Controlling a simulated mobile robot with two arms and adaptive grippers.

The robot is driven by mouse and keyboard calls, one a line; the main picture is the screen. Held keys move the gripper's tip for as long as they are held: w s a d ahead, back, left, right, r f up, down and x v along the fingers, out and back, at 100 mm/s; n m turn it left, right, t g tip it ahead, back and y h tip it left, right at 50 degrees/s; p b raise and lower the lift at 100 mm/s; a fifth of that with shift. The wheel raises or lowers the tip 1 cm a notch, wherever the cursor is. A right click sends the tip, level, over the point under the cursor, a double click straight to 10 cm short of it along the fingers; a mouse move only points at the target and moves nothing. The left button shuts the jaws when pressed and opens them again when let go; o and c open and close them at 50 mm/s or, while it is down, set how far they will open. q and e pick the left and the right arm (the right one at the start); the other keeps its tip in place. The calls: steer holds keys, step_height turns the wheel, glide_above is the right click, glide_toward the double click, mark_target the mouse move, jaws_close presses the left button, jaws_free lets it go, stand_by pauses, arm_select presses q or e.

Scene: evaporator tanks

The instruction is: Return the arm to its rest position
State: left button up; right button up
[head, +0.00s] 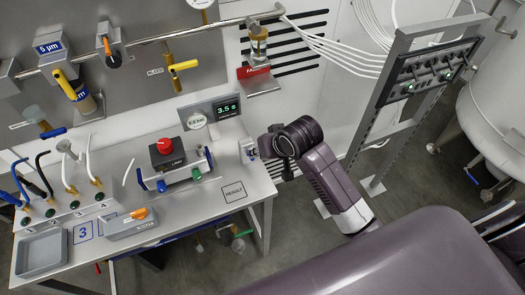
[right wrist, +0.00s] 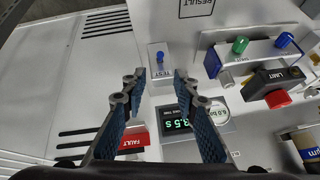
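My right arm reaches in from the lower right in the head view. Its gripper (head: 268,146) is over the bench's right end, next to the small white TEST box (head: 248,150). In the right wrist view the right gripper (right wrist: 159,82) is open, with its two blue-padded fingers apart and nothing between them. The TEST box with its blue button (right wrist: 160,56) lies just beyond the fingertips; I see no contact. My left gripper is not in view.
The bench (head: 250,207) carries a device with a red knob (head: 166,146), a 3.5 s display (head: 227,109), a grey tray (head: 41,253) and several hoses. A grey rack (head: 391,113) and a tank (head: 493,110) stand right. Floor between bench and rack is open.

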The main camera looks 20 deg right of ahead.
steer(key=shift+s+r, duration=0.15)
steer(key=shift+r, duration=0.05)
stand_by(0.4)
steer(key=s+d+f+n+g+h, duration=0.1)
steer(key=s+f+n, duration=0.1)
steer(key=s, duration=1.1)
steer(key=s+d+f+n+g, duration=0.1)
steer(key=s+f+g, duration=0.15)
steer(key=s, duration=0.95)
step_height(320, 180, down, 34)
steer(key=s+b, duration=0.2)
steer(key=b, duration=0.6)
steer(key=s+d+f+g+b, duration=0.1)
steer(key=s+f+b, duration=0.2)
steer(key=s+f, duration=0.5)
steer(key=s+d+f+g+b, duration=0.1)
steer(key=s+d+f+b, duration=0.1)
steer(key=s+f, duration=0.7)
step_height(320, 180, down, 6)
steer(key=shift+s+f+n+b, duration=0.1)
steer(key=shift+s+n+b, duration=0.2)
steer(key=shift+b, duration=0.45)
